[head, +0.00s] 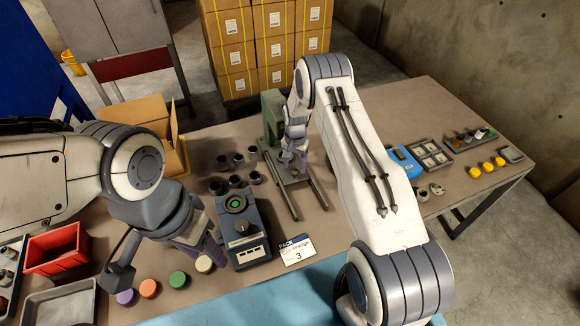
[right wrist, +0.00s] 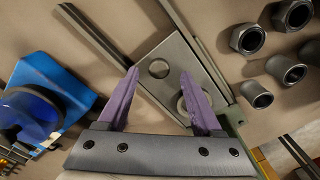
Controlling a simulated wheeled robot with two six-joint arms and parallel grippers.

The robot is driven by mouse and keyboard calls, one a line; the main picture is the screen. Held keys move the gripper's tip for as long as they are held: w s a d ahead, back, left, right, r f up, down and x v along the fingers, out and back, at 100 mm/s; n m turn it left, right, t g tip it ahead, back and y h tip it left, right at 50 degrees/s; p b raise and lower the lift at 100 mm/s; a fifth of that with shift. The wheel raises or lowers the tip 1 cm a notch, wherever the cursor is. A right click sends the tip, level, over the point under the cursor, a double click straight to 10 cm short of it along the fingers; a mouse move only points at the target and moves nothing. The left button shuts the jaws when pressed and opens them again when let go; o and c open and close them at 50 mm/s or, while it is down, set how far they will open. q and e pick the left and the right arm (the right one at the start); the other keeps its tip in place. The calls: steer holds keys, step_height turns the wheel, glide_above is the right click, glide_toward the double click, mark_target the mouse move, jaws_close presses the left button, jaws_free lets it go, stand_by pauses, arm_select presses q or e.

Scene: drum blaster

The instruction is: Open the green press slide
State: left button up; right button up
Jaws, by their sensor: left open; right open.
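The green press (head: 272,112) stands upright near the back middle of the table. Its slide, a grey metal plate between two long rails (head: 319,191), extends from its foot toward the front. In the right wrist view the slide plate (right wrist: 166,50) shows a round hole and a round part close to one finger. My right gripper (head: 293,160) is open over the plate, purple fingers apart, also seen in the right wrist view (right wrist: 160,76). I cannot tell whether the fingers touch it. My left gripper (head: 208,252) is open and empty, beside a dark device with a green disc (head: 236,204).
Several dark metal cups (head: 238,160) stand left of the press. Coloured discs (head: 148,288) and a red bin (head: 56,250) lie at the front left. A blue device (head: 403,162) and trays (head: 430,153) stand to the right. A PACK card (head: 297,249) lies in front.

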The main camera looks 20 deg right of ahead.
steer(key=shift+d+f, duration=0.1)
steer(key=shift+f, duration=1.2)
jaws_close()
stand_by(0.5)
